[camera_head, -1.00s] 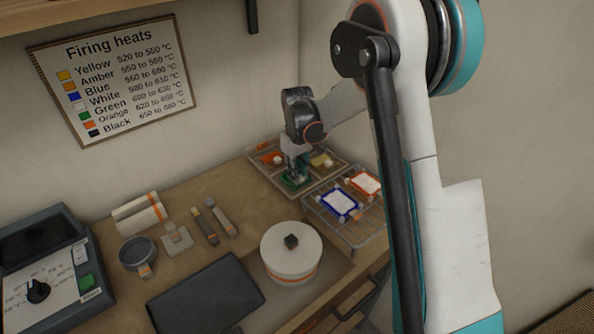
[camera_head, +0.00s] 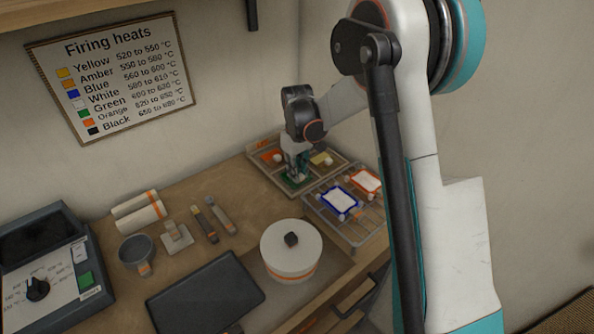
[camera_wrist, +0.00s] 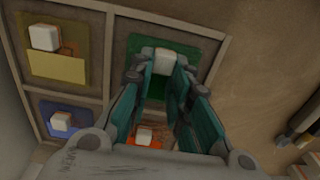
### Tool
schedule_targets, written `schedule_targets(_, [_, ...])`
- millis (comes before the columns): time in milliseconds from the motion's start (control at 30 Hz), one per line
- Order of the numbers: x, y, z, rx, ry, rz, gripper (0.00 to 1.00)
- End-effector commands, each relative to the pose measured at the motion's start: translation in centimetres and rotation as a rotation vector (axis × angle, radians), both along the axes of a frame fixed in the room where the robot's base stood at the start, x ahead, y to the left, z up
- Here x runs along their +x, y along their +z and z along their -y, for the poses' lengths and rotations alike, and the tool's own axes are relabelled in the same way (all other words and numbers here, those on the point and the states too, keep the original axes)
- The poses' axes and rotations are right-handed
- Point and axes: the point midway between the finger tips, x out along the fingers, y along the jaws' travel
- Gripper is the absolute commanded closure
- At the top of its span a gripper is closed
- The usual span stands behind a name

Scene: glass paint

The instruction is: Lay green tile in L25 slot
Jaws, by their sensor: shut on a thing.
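The green tile (camera_wrist: 178,100) lies in its compartment of the sorting tray (camera_head: 262,182), with a white knob on top. In the head view the tile (camera_head: 291,182) is mostly covered by my gripper (camera_head: 297,174). In the wrist view my gripper (camera_wrist: 163,63) points down at the tile, its fingers shut on the white knob. I cannot see any gap between tile and tray floor. A wire rack (camera_head: 352,238) stands in front of the tray, bearing a blue-edged white tile (camera_head: 340,201) and an orange-edged white tile (camera_head: 367,181). No L25 label is readable.
Yellow (camera_wrist: 55,68), blue (camera_wrist: 68,108) and orange (camera_wrist: 143,142) tiles lie in neighbouring compartments behind thin dividers. A round white lidded pot (camera_head: 291,255) stands left of the rack. Brushes (camera_head: 212,220), a dark cup (camera_head: 137,252) and a dark slab (camera_head: 207,295) lie farther left.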

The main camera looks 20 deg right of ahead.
Motion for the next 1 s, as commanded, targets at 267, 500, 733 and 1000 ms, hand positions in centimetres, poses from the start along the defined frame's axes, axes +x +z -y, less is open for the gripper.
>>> schedule_targets(267, [0.0, 0.0, 0.0, 0.000, 0.000, 0.000, 0.64])
schedule_targets(500, [0.0, 0.0, 0.0, 0.000, 0.000, 0.000, 0.59])
schedule_targets(733, [0.0, 0.4, 0.0, 0.000, 0.000, 0.000, 0.59])
schedule_targets(1000, [0.0, 2.3, 0.0, 0.000, 0.000, 0.000, 0.59])
